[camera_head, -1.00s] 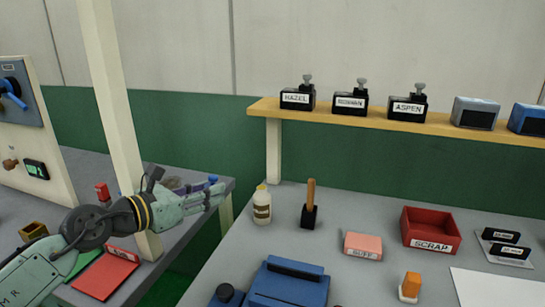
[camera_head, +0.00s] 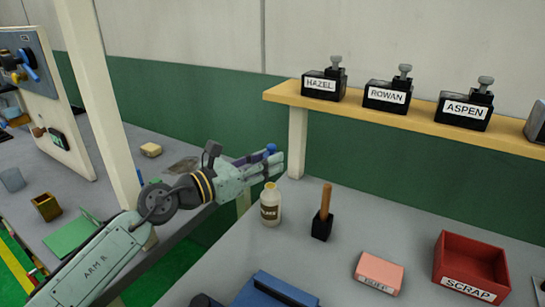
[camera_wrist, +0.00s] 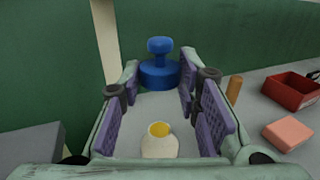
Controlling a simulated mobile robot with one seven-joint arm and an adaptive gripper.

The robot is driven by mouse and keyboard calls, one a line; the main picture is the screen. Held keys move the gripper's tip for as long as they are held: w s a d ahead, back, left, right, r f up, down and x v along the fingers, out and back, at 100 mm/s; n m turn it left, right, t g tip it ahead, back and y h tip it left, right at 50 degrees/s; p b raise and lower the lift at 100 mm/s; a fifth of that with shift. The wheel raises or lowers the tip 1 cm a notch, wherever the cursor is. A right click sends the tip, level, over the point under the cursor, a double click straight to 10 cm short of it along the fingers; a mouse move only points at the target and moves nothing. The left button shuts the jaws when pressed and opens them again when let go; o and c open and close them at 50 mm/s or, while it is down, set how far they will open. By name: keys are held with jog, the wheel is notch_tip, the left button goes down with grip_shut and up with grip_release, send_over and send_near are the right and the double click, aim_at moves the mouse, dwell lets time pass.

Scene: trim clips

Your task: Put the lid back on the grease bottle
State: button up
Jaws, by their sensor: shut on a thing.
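The grease bottle (camera_head: 270,208) is a cream bottle with a brown label and a yellow open top. It stands upright on the grey bench, and its top also shows in the wrist view (camera_wrist: 159,140). My gripper (camera_head: 272,165) is above the bottle, apart from it. It is shut on a blue lid with a knob (camera_wrist: 160,70), held between the purple finger pads. The knob (camera_head: 271,148) shows just above my fingers in the head view. The lid's underside is hidden.
A wooden-handled tool with a black base (camera_head: 322,215) stands right of the bottle. A pink block (camera_head: 379,271) and a red scrap bin (camera_head: 471,267) lie farther right. A shelf (camera_head: 390,115) with labelled black stamps is behind. A pale post (camera_head: 97,100) stands left.

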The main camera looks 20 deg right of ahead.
aim_at(265, 195)
jog(key=shift+f+b, duration=0.35)
jog(key=shift+f, duration=2.75)
jog(key=shift+s+a+r+p, duration=0.1)
jog(key=shift+r+p, duration=0.05)
jog(key=shift+p, duration=0.2)
jog(key=shift+f, duration=0.25)
jog(key=o, duration=0.8)
jog(key=shift+o, duration=0.5)
jog(key=o, duration=0.4)
